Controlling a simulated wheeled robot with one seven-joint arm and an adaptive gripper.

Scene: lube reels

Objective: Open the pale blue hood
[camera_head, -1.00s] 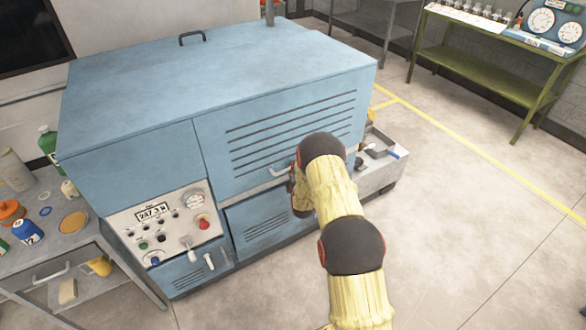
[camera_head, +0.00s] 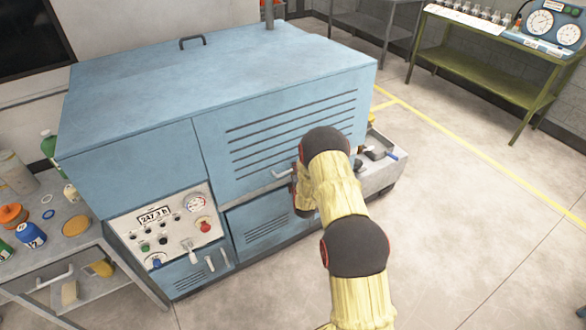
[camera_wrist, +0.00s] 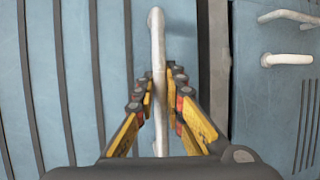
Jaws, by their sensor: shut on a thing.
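The pale blue hood (camera_head: 165,85) is the large box-like cover of the machine, with dark slots across its front. It looks down, with its lower front edge just above the lower panels. A pale bar handle (camera_wrist: 157,30) is fixed near that edge; its left part also shows in the head view (camera_head: 283,173). My gripper (camera_wrist: 160,78) is shut on this handle, one jaw on each side of the bar. In the head view my own arm covers most of the gripper and the right part of the handle.
A control panel (camera_head: 168,228) with a gauge and knobs sits below the hood at left. A cart (camera_head: 85,250) with bottles stands left of it. A low grey surface (camera_head: 375,178) with tools lies right. A green bench (camera_head: 487,78) stands back right; the floor between is clear.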

